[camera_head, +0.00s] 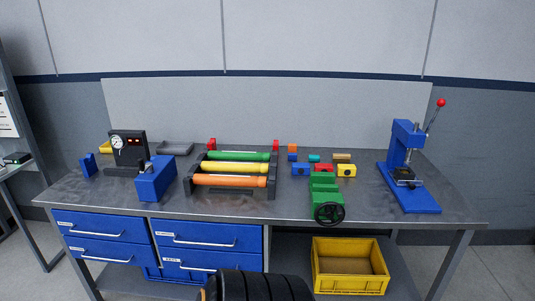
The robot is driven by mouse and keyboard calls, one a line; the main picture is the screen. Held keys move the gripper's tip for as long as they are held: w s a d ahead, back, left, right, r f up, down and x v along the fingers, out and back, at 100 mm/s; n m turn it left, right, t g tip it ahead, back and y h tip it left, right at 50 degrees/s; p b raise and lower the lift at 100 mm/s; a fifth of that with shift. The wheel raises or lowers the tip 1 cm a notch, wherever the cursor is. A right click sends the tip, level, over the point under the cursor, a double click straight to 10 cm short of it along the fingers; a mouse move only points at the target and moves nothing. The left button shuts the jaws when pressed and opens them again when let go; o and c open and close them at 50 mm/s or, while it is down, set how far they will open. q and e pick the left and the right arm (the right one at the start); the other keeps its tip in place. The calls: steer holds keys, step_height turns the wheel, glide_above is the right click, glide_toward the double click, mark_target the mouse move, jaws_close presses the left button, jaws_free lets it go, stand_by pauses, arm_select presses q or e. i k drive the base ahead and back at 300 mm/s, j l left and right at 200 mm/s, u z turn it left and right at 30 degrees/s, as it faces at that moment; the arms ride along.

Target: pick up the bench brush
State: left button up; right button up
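I cannot make out the bench brush for certain. A small tan, block-like thing (342,156) lies toward the back of the grey workbench (400,209), behind a yellow block; it may be the brush, but it is too small to tell. No gripper of mine can be recognised in the head view. A black ribbed part, probably mine, shows at the bottom edge in front of the bench.
A green vise (324,190) with a black handwheel, a blue press (404,160), a rack of coloured rollers (230,194), a blue box-shaped thing (156,180) and a black gauge device (128,148) stand on the bench. A yellow crate (349,287) sits below.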

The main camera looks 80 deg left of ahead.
mark_target(337, 158)
steer(key=i+u, duration=0.1)
steer(key=u, duration=2.4)
